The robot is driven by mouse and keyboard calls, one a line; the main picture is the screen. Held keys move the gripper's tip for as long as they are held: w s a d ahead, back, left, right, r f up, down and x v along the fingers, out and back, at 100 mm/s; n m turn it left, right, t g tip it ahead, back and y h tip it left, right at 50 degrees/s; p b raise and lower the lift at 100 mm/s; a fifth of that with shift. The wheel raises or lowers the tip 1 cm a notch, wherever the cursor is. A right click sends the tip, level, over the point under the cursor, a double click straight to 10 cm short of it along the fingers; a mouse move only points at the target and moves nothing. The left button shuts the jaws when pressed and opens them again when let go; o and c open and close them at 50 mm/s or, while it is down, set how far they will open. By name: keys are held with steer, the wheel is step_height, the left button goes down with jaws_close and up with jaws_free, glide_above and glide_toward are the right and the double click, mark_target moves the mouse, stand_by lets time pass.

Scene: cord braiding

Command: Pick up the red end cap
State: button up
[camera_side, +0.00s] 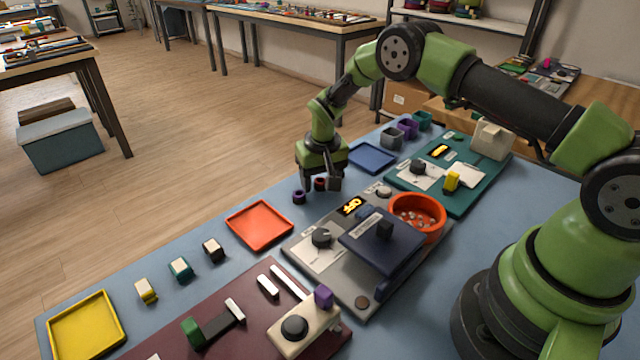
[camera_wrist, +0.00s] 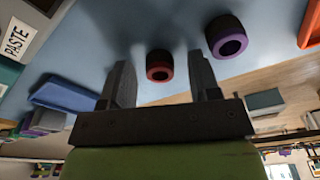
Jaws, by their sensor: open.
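The red end cap (camera_wrist: 159,72) is a short dark cylinder with a red ring around its open end. In the wrist view it lies between the two fingers of my gripper (camera_wrist: 160,78), with a gap on each side. In the side view the red end cap (camera_side: 320,184) shows between the fingers, partly hidden by them. My gripper (camera_side: 321,184) is open, pointing down low over the blue table. I cannot tell whether a finger touches the cap.
A purple-ringed cap (camera_side: 299,197) stands close beside my gripper, and it also shows in the wrist view (camera_wrist: 228,46). A blue tray (camera_side: 372,157) is behind, an orange-red tray (camera_side: 260,226) in front left. A grey board (camera_side: 318,262) with a dark block is near.

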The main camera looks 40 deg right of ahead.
steer(key=c, duration=1)
